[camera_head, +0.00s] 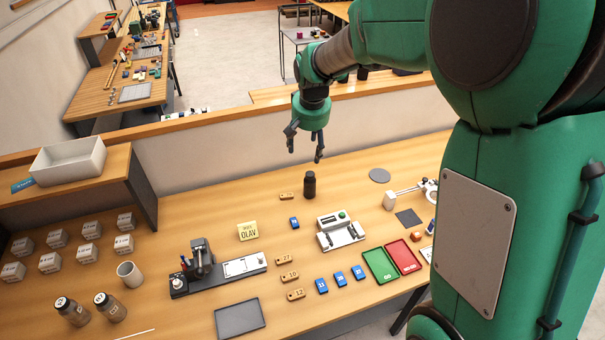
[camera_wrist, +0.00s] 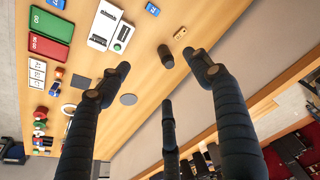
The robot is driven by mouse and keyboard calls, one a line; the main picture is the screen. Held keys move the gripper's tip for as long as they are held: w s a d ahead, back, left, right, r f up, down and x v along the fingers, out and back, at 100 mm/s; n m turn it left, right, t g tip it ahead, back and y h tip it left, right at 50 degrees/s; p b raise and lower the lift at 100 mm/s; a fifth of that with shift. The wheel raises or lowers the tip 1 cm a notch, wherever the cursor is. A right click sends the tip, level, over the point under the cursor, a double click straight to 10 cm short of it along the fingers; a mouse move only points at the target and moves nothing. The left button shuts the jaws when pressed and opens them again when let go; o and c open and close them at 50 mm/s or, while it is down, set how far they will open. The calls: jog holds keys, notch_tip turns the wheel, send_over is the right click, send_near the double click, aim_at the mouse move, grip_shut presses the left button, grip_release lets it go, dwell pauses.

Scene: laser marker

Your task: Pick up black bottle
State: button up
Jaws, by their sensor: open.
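The black bottle (camera_head: 309,184) stands upright on the wooden table, near the middle of the head view. It also shows in the wrist view as a dark cylinder (camera_wrist: 166,56), lying in the picture between the upper fingertips of my gripper. My gripper (camera_head: 305,144) is open and empty, hanging above the table with its fingers pointing down, slightly above the bottle in the picture. In the wrist view the spread dark fingers of my gripper (camera_wrist: 162,78) are apart, and none visibly touches the bottle.
A white device (camera_head: 341,232) stands in front of the bottle, with a small blue block (camera_head: 294,222) and a wooden tag (camera_head: 287,196) to its left. A grey disc (camera_head: 379,175) lies to its right. Green (camera_head: 380,266) and red (camera_head: 402,256) trays lie further forward. A low wall runs behind.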

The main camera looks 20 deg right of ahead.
jog(key=w+d+f+m+g+p, duration=0.1)
jog(key=w+d+f+p, duration=0.25)
jog(key=w+f, duration=0.65)
jog(key=p, duration=0.2)
send_over(309, 174)
jog(key=s, duration=0.1)
jog(key=shift+m+g, duration=0.3)
jog(key=shift+g, duration=0.1)
jog(key=f, duration=1)
jog(key=shift+a, duration=0.4)
jog(key=shift+w+d+f, duration=0.15)
jog(key=shift+w+f, duration=0.05)
jog(key=shift+f, duration=0.2)
jog(key=shift+f, duration=0.2)
jog(key=f, duration=0.5)
jog(key=w+f, duration=0.1)
jog(key=f, duration=0.2)
jog(key=shift+d+f+p, duration=0.1)
jog(key=shift+d+p, duration=0.1)
jog(key=shift+p, duration=0.15)
jog(key=shift+w+d+f+p, duration=0.1)
jog(key=shift+d+f+p, duration=0.15)
jog(key=shift+f, duration=1.05)
jog(key=shift+w+d+f+p, duration=0.1)
jog(key=shift+d+f+p, duration=0.1)
jog(key=shift+f, duration=1.05)
